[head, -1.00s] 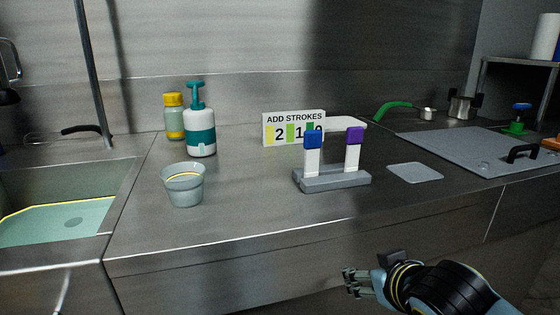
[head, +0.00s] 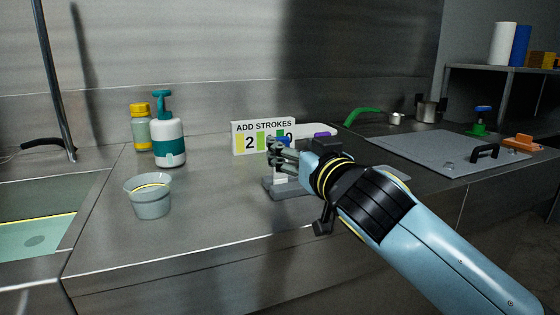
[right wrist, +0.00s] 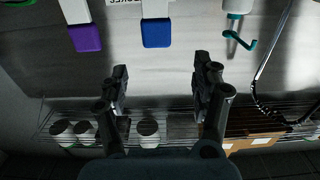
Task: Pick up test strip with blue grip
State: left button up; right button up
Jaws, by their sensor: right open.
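The test strip with the blue grip stands upright in a grey holder (head: 284,193). Its blue grip (head: 285,139) is partly behind my right gripper's fingers in the head view. In the right wrist view the blue grip (right wrist: 156,33) shows whole, beyond the fingertips and roughly centred between them. My right gripper (head: 274,153) is open and empty, close to the blue grip; the wrist view shows a gap between them. A second strip with a purple grip (right wrist: 85,38) stands beside it, mostly hidden behind my gripper in the head view. My left gripper is not in view.
A grey cup (head: 150,198), a teal-topped pump bottle (head: 168,135) and a yellow-capped bottle (head: 141,115) stand left. An "ADD STROKES" sign (head: 251,137) is behind the holder. A griddle plate (head: 420,150) lies right. The counter between cup and holder is clear.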

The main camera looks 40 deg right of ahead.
aim_at(282, 140)
jog(key=x, duration=0.8)
jog(key=shift+w+d+f, duration=0.2)
jog(key=shift+d, duration=0.05)
jog(key=shift+c, duration=0.2)
jog(key=c, duration=1.1)
